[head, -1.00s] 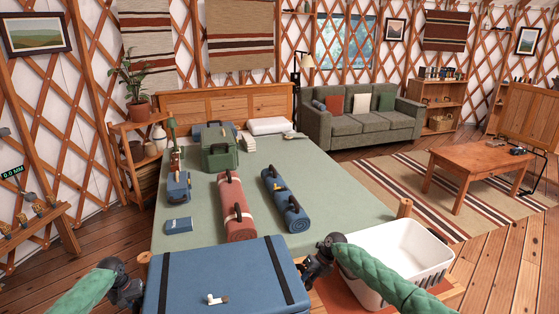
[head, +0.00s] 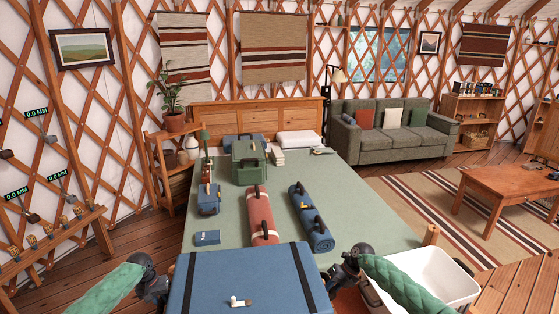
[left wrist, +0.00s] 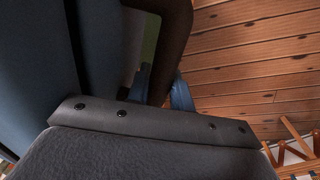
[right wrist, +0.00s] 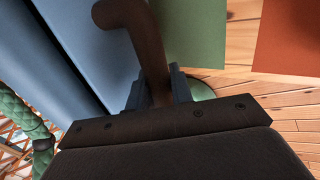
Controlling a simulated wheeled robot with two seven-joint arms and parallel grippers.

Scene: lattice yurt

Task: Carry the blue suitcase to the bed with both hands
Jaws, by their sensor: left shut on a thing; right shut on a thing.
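The blue suitcase (head: 252,268) with two dark straps lies level in front of me, at the bottom of the head view, in front of the bed's near end. My left gripper (head: 163,289) is at its left side, shut on a brown handle (left wrist: 172,45) in the left wrist view. My right gripper (head: 340,279) is at its right side, shut on another brown handle (right wrist: 140,35) in the right wrist view. The bed (head: 365,215) has a green cover and a wooden headboard. The suitcase hides part of its near edge.
On the bed lie a red roll (head: 261,212), a blue roll (head: 311,218), a green case (head: 249,165) and smaller blue items. A white bin (head: 440,275) stands right of the bed's near end.

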